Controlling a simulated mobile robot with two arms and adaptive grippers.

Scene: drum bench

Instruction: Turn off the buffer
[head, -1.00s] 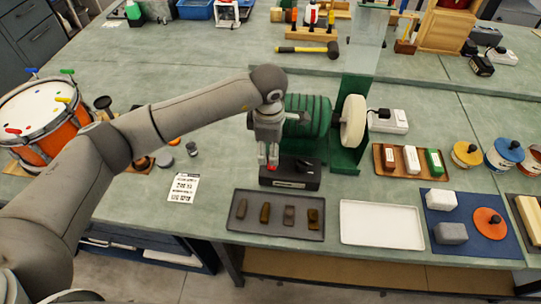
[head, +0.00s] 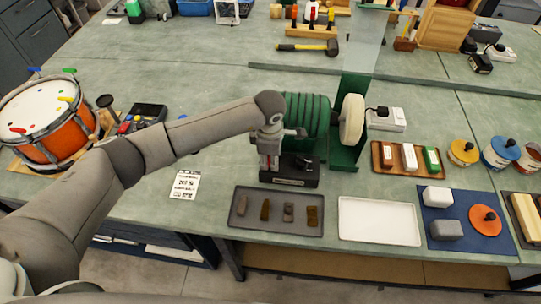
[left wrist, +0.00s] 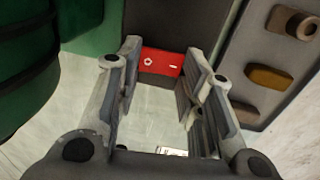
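The buffer (head: 309,112) is a green ribbed motor with a white wheel (head: 352,119) on its right side. A black control box (head: 306,172) sits at its front base. My left gripper (head: 268,163) is over the left end of this box. In the left wrist view it is open and empty, its two fingers (left wrist: 165,65) apart. A red rocker switch (left wrist: 162,62) with a circle and a bar mark shows beyond and between the fingertips. I cannot tell whether a fingertip touches it. My right gripper is not in view.
A grey tray (head: 277,226) with several small brown and grey pieces lies in front of the box. An empty white tray (head: 379,221) is to its right. A printed card (head: 185,184) lies left of the box. An orange drum (head: 45,118) stands at the left.

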